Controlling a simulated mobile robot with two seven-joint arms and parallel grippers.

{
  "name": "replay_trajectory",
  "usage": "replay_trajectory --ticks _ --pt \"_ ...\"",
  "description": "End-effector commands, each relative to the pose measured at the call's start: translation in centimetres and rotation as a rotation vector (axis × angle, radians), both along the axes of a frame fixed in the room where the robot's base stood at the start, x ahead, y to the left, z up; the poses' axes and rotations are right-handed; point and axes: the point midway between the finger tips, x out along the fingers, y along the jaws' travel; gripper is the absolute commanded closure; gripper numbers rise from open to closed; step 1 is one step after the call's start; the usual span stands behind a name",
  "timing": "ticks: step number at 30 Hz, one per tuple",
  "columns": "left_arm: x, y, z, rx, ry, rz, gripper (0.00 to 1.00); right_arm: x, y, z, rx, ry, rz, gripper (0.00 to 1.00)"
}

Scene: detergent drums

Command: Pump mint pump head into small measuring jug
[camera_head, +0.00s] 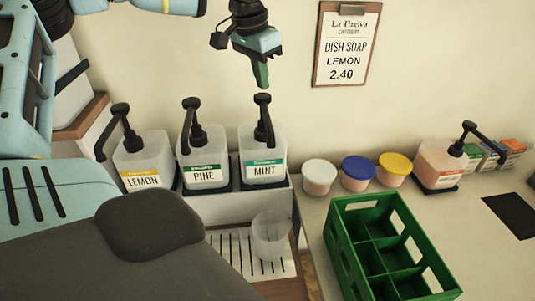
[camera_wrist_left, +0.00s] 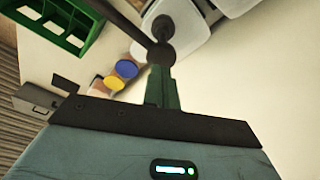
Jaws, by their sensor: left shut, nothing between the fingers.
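The mint drum (camera_head: 264,158) is a translucent container with a green-banded MINT label, standing rightmost of three on a raised shelf. Its black pump head (camera_head: 262,99) stands up on top and also shows in the left wrist view (camera_wrist_left: 161,53). My left gripper (camera_head: 261,78) points down just above this pump head, with its green fingers shut and empty. The fingers also show in the wrist view (camera_wrist_left: 161,84), close to the head; I cannot tell whether they touch. The small clear measuring jug (camera_head: 271,238) stands on the slatted tray below the mint drum. My right gripper is not in view.
The pine drum (camera_head: 205,160) and lemon drum (camera_head: 143,158) stand left of mint, each with a black pump. Right are lidded tubs, the blue-lidded one (camera_head: 358,172) among them, a green crate (camera_head: 343,242) and a pink-filled pump container (camera_head: 438,165). A sign (camera_head: 346,45) hangs behind.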

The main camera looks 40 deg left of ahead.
Motion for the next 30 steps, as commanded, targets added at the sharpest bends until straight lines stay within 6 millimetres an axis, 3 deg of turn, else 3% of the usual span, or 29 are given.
replay_trajectory --ticks 10,30 --pt "0.0 0.0 -0.2 0.000 0.001 0.000 1.00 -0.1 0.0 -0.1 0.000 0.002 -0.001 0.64" --pt "0.0 0.0 -3.8 -0.001 0.003 0.000 1.00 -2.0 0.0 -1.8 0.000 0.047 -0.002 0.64"
